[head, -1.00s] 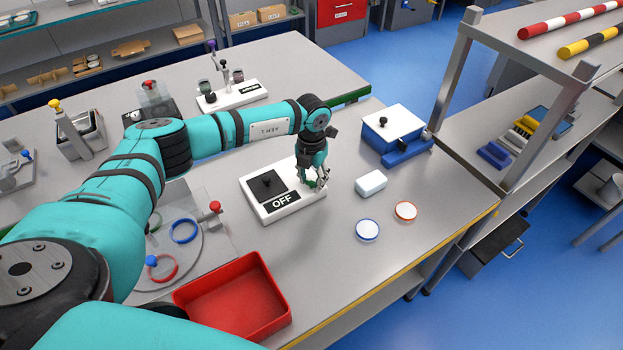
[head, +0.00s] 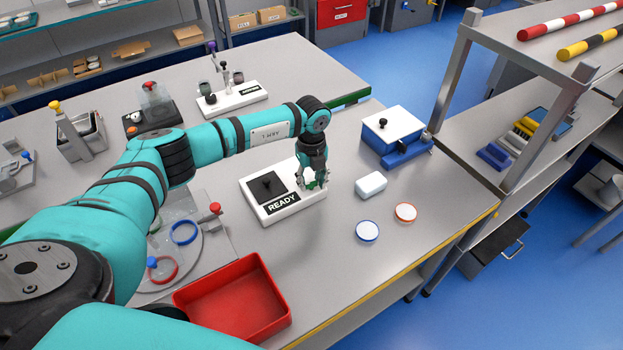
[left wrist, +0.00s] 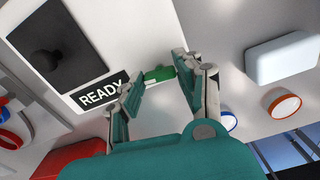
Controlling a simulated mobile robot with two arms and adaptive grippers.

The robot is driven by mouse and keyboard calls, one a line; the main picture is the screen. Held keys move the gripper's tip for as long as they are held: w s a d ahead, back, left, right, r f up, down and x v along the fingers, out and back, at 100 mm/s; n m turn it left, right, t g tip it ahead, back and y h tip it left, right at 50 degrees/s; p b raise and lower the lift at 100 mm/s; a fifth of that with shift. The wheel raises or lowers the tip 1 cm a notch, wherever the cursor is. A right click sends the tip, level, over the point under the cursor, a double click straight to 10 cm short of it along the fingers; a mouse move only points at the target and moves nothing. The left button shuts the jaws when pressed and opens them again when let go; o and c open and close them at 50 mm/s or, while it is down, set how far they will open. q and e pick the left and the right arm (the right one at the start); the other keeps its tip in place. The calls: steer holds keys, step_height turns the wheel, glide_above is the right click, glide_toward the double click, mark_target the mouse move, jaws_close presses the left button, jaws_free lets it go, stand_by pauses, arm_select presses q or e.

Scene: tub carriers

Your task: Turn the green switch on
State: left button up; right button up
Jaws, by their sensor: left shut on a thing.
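A white switch box (head: 311,203) stands on the grey bench, with a black panel and knob (head: 268,187) on its left part. A label on it reads READY (head: 282,204); it also shows in the left wrist view (left wrist: 100,93). The green switch (left wrist: 160,73) is at the box's right part, partly hidden by the fingers. My left gripper (head: 313,185) reaches down over it and is shut on the switch, with a finger on either side in the left wrist view. My right gripper is not in view.
A white block (head: 371,185), a blue-rimmed disc (head: 367,231) and an orange-rimmed disc (head: 405,212) lie right of the box. A blue box with a white lid (head: 393,127) stands behind them. A red tray (head: 277,288) is at the front. The bench right of the tray is clear.

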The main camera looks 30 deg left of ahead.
mark_target(312, 183)
arm_select(q)
steer(key=shift+n, duration=0.9)
steer(key=o, duration=1.1)
steer(key=shift+o, duration=0.2)
steer(key=shift+r, duration=0.1)
step_height(312, 183, up, 12)
